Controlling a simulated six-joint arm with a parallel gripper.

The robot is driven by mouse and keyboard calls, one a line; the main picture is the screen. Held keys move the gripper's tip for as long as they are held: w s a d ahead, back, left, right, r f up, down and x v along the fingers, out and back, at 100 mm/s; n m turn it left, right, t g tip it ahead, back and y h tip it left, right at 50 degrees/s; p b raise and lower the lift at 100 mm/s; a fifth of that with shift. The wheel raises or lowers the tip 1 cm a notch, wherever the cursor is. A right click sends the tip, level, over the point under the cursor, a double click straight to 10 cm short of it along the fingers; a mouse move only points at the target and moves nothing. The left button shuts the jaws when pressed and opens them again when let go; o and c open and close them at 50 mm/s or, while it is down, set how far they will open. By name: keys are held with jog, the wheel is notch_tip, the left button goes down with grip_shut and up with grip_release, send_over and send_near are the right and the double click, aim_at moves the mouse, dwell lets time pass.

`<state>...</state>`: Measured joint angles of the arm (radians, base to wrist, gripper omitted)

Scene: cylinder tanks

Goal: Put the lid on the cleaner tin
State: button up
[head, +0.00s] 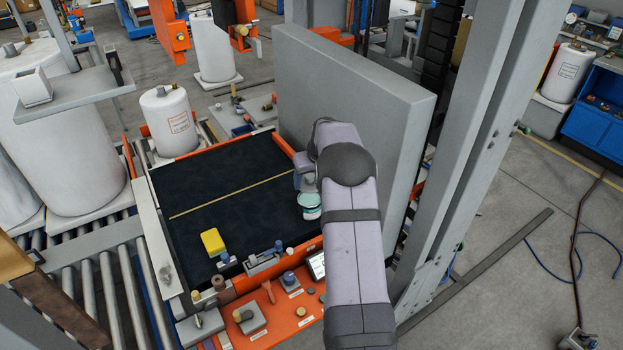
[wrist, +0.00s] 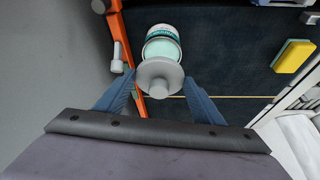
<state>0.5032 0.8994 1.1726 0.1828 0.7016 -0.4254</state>
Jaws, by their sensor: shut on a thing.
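The cleaner tin (wrist: 162,45) is white with teal at its mouth and sits near the orange edge of the dark bench mat. In the head view the tin (head: 309,202) shows just left of my arm, partly covered by it. A grey round lid (wrist: 160,73) with a knob is between the two blue fingers of my gripper (wrist: 159,78), which is shut on it. In the wrist view the lid overlaps the near side of the tin; I cannot tell whether they touch. In the head view the fingers and lid are mostly hidden.
A yellow sponge (head: 212,242) lies on the dark mat (head: 205,175), which is otherwise largely clear. A tall grey panel (head: 350,95) stands close behind my arm. Small parts and an orange tray (head: 265,315) line the front edge. A white tank (head: 170,122) stands at the back left.

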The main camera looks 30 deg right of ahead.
aim_at(311, 201)
jog(key=shift+f+b, duration=1.65)
jog(key=shift+f, duration=0.9)
jog(key=shift+f+b, duration=0.45)
jog(key=shift+b, duration=0.05)
dwell(1.0)
jog(key=o, duration=0.9)
jog(key=shift+c, duration=0.2)
jog(key=shift+r, duration=0.25)
jog(key=shift+r+p, duration=1.9)
jog(key=shift+r, duration=0.9)
